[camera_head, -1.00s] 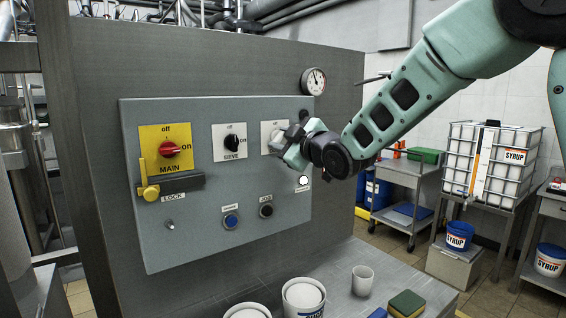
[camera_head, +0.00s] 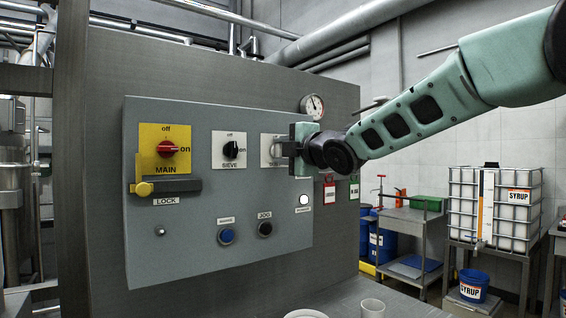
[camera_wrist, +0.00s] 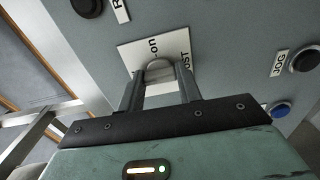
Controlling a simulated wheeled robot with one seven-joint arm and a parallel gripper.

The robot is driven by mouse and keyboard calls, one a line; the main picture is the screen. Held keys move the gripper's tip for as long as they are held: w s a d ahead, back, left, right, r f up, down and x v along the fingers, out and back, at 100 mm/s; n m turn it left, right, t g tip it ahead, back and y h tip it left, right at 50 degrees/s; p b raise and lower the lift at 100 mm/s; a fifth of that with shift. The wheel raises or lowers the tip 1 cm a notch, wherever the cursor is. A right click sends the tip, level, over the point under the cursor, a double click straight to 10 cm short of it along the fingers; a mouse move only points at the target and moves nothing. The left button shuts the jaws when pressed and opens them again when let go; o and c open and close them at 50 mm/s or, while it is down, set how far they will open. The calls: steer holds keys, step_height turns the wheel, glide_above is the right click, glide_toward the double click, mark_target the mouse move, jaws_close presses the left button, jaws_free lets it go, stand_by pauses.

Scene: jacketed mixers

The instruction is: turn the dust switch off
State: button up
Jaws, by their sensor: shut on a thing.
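The dust switch is on a white plate (camera_head: 270,142), right of the sieve switch on the grey control panel. My gripper (camera_head: 288,150) is at this plate and hides most of it in the head view. In the wrist view, the dust plate (camera_wrist: 128,55) shows "on" and part of the word "DUST". My gripper (camera_wrist: 160,82) has its two fingers either side of the grey dust knob (camera_wrist: 159,66) and is shut on it. The fingers cover much of the knob, so I cannot tell which way it points.
The main switch (camera_head: 167,149) with its yellow lock (camera_head: 143,188) and the sieve switch (camera_head: 231,149) are to the left. Below are a blue button (camera_head: 226,236) and the black jog button (camera_head: 265,228). A gauge (camera_head: 312,106) stands above right. A cup (camera_head: 372,308) stands below.

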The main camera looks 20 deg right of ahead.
stand_by(0.4)
steer(key=o, duration=1)
steer(key=p+v, duration=0.9)
steer(key=v, duration=0.8)
steer(key=shift+s, duration=0.15)
